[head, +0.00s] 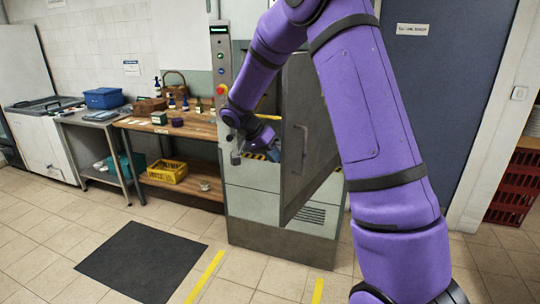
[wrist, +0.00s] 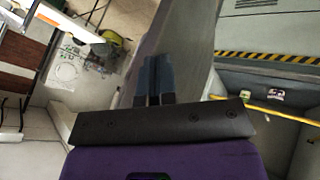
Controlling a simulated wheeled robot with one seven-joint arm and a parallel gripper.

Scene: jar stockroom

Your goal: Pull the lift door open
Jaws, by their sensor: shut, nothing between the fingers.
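The lift (head: 280,190) is a grey cabinet with a control column at its left. Its dark grey door (head: 318,120) is swung out well away from the front, and a bar handle (head: 304,149) shows on its face. My gripper (head: 236,158) is left of the door panel, near the lift opening, with empty fingers. In the wrist view the dark fingertips (wrist: 155,70) are together and the grey door panel (wrist: 194,42) runs close beside them. I cannot tell whether they touch it. The lift's striped sill (wrist: 265,57) shows at the right.
A wooden workbench (head: 190,130) with bottles and a yellow crate (head: 166,171) below stands left of the lift. A black mat (head: 142,262) and yellow floor lines (head: 205,276) lie in front. My arm hides part of the right side. Floor at the front left is clear.

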